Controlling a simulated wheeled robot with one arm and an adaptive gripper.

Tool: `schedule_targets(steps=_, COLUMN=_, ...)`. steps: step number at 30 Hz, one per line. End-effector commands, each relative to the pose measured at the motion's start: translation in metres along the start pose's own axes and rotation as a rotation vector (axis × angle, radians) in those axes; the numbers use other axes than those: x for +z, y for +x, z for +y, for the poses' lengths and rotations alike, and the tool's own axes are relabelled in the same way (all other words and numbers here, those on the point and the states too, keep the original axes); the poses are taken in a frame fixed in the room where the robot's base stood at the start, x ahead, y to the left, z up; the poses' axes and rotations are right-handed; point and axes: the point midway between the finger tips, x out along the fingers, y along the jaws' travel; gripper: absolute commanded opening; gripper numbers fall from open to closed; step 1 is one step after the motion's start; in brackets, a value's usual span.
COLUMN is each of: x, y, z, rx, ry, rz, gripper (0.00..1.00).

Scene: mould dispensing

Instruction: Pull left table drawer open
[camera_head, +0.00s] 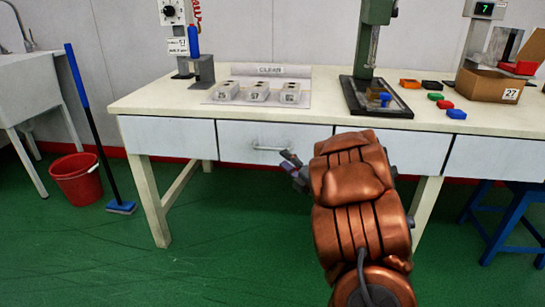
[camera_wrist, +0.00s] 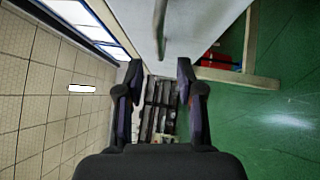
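The white table (camera_head: 330,107) has several drawer fronts along its front edge. A drawer front left of centre (camera_head: 235,142) carries a pale bar handle (camera_head: 270,148) and looks closed. Another front (camera_head: 170,137) lies further left, with no handle showing. My gripper (camera_head: 293,164) is just below and right of the handle, mostly hidden by my copper-coloured arm. In the wrist view my gripper (camera_wrist: 158,82) is open, with nothing between its two dark fingers. There the handle (camera_wrist: 160,30) is ahead of the fingertips, in front of the pale drawer front (camera_wrist: 195,25), apart from the fingers.
Grey moulds (camera_head: 258,92) sit on the "CLEAN" mat, and a press stands on its black base (camera_head: 350,100). A cardboard box (camera_head: 487,87) is at the right. A red bucket (camera_head: 77,178) and broom (camera_head: 88,115) stand left. The green floor before the drawers is clear.

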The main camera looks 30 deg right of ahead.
Motion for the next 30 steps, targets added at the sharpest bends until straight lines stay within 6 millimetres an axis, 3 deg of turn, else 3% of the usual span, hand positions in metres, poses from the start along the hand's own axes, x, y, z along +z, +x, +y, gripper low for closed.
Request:
schedule_targets(steps=16, x=-0.001, y=0.066, z=0.000, rx=0.008, ry=-0.001, rz=0.004, gripper=0.37)
schedule_targets(steps=30, x=0.000, y=0.076, z=0.000, rx=0.001, ry=0.000, rz=0.001, gripper=0.37)
